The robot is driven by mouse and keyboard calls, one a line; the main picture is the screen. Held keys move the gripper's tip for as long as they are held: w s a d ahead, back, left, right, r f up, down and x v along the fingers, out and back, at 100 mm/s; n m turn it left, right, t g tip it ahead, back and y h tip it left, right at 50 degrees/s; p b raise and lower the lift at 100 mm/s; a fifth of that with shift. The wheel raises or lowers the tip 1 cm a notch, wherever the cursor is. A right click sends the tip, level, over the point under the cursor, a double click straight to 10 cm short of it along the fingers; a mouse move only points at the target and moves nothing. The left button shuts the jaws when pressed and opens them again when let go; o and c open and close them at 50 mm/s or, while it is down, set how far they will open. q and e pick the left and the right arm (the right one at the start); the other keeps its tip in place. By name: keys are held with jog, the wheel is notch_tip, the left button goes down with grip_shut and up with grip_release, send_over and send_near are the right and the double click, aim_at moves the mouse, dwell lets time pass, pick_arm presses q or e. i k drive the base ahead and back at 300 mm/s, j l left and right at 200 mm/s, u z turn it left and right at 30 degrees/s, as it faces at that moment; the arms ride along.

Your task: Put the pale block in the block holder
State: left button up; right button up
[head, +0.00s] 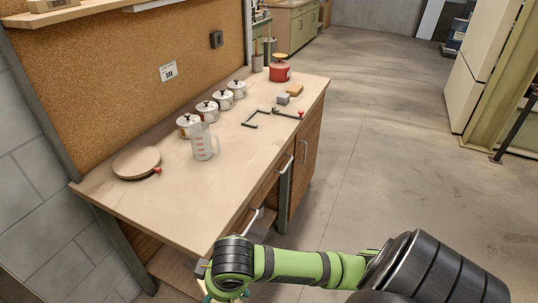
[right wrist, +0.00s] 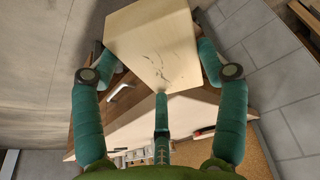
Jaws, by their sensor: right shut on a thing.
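The pale block (right wrist: 150,42) is a light, cream-coloured block with a few dark marks on its face. In the right wrist view my right gripper (right wrist: 160,76) is shut on it, with teal fingers at its left and right sides and a third finger against its near edge. In the head view my right arm reaches to the near end of the workbench. The gripper (head: 222,292) is mostly hidden there, below the wrist at the bottom edge. My left gripper is in neither view. I cannot make out the block holder in these frames.
The workbench (head: 160,215) has a clear near end. Open floor (head: 390,150) lies right.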

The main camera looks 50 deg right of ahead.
aim_at(258, 119)
jog(key=l+u, duration=0.2)
jog(key=l, duration=0.9)
jog(key=k+l+u, duration=0.2)
jog(key=l, duration=0.9)
jog(key=i, duration=0.1)
